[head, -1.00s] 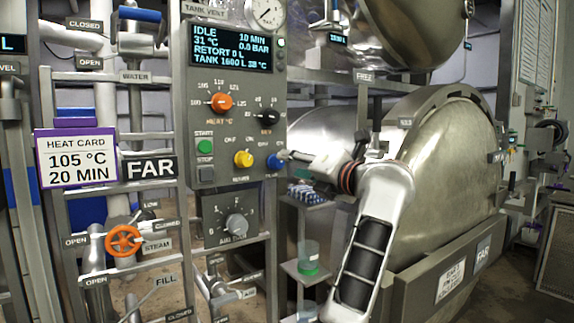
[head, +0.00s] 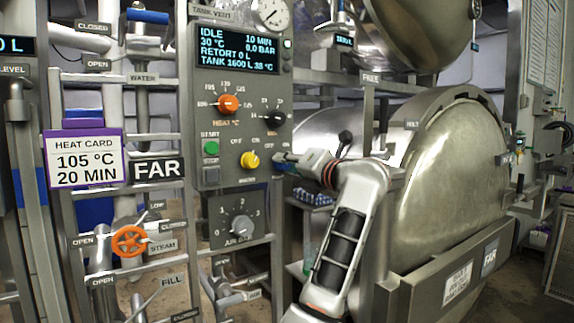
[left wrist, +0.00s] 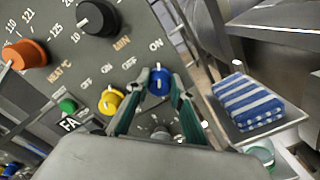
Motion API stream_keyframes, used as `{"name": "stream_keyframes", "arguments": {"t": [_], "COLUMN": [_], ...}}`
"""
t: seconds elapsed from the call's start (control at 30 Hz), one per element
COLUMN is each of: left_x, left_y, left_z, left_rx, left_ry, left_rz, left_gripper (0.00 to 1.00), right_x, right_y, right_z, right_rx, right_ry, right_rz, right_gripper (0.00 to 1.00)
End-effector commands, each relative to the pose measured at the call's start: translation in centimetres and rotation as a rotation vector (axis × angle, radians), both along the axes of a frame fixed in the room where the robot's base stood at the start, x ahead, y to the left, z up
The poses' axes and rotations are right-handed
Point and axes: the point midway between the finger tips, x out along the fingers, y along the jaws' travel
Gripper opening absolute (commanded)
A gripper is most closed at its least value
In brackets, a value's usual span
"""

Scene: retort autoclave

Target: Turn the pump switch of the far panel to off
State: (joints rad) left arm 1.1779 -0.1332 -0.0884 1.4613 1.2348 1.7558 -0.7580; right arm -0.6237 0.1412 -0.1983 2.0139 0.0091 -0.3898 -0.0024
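The far panel (head: 240,95) is the grey control panel beside the FAR sign (head: 158,168). Its pump switch is taken to be the blue knob (left wrist: 159,83), clear in the left wrist view with an ON label up and to its side. In the head view my left gripper (head: 281,162) mostly covers the blue knob. In the left wrist view its two fingers (left wrist: 160,88) stand on either side of the knob, close to it; firm contact cannot be told. The knob's light mark seems to point up in that view. My right gripper is out of view.
A yellow knob (head: 250,160) sits just left of the blue one, with a green start button (head: 211,147) beyond. Black (head: 274,117) and orange (head: 228,103) dials are above. A blue-striped bundle (left wrist: 247,103) lies on a shelf to the right. The retort vessel (head: 455,170) stands at right.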

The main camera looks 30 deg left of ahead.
Motion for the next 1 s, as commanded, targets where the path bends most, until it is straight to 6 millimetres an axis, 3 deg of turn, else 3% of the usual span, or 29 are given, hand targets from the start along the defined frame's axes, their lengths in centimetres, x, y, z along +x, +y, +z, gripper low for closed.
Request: {"name": "stream_keyframes", "arguments": {"t": [0.47,1.0], "left_x": [0.0,-0.1], "left_y": [0.0,0.0], "left_z": [-0.1,-0.2], "left_rx": [-0.047,-0.232], "left_ry": [-0.109,-0.555], "left_rz": [-0.001,0.001], "left_gripper": [0.01,0.01], "right_x": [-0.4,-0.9], "right_y": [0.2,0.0], "right_z": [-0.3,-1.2], "right_rx": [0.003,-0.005], "right_ry": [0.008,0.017], "right_rz": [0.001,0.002], "right_gripper": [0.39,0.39]}}
